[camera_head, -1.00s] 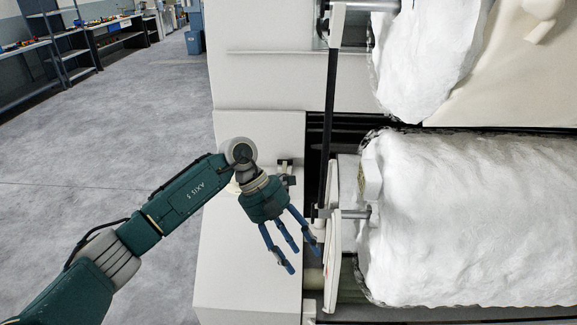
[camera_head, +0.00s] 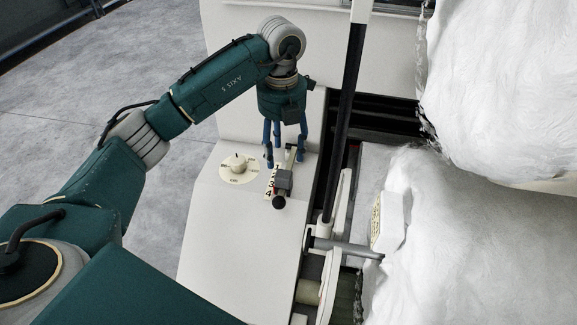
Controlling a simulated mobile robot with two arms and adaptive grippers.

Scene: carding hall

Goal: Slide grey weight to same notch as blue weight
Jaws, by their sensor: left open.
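A small dark bar with a numbered white scale (camera_head: 269,184) lies on the pale machine cover. A grey block (camera_head: 284,179), which looks like the grey weight, sits on the bar beside the scale's middle numbers. A round dark knob (camera_head: 279,202) is at the bar's near end. My left gripper (camera_head: 285,162) is open, its blue fingers pointing down over the bar's far part, just beyond the grey block. I cannot tell if the fingers touch anything. I cannot make out the blue weight; the fingers cover part of the bar. My right gripper is not in view.
A round dial (camera_head: 239,168) sits left of the scale. A black upright bar (camera_head: 345,110) and a metal shaft (camera_head: 345,247) stand to the right, beside large white fibre rolls (camera_head: 475,240). The near part of the cover (camera_head: 235,235) is clear.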

